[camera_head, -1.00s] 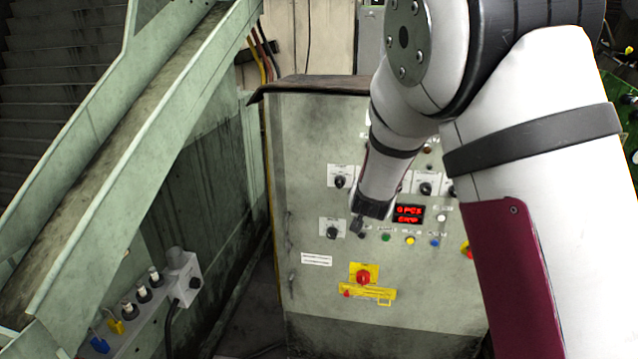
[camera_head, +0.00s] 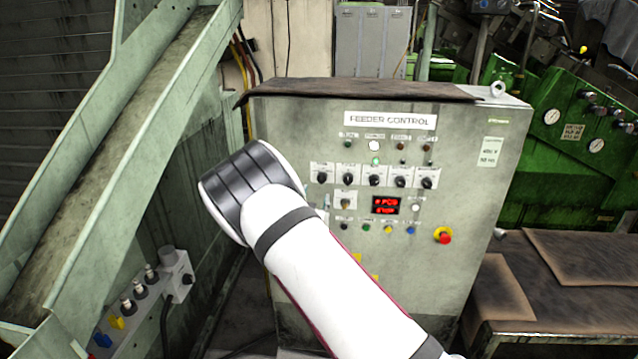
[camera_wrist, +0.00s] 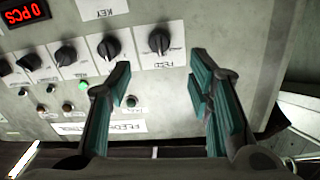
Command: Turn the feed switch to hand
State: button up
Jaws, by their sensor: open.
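The feed switch is a black rotary knob (camera_wrist: 159,40) on a white plate lettered FEED, upside down in the wrist view. In the head view it is the leftmost knob (camera_head: 322,177) of the row on the grey feeder control cabinet (camera_head: 455,160). Its setting is too small to read. My gripper (camera_wrist: 160,82) is open and empty, its teal-padded fingers spread to either side below the knob in the wrist view. They look apart from the knob; the exact gap is unclear. In the head view my arm hides the gripper.
Several similar knobs stand beside the feed switch. Below the row are a red display (camera_head: 386,204) and a key switch (camera_head: 345,200); a red emergency button (camera_head: 443,236) sits lower right. A green conveyor chute (camera_head: 150,130) rises at left, and a bench (camera_head: 560,300) stands right.

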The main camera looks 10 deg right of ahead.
aim_at(321, 180)
jog(key=x, duration=1)
jog(key=shift+b, duration=0.35)
grip_shut()
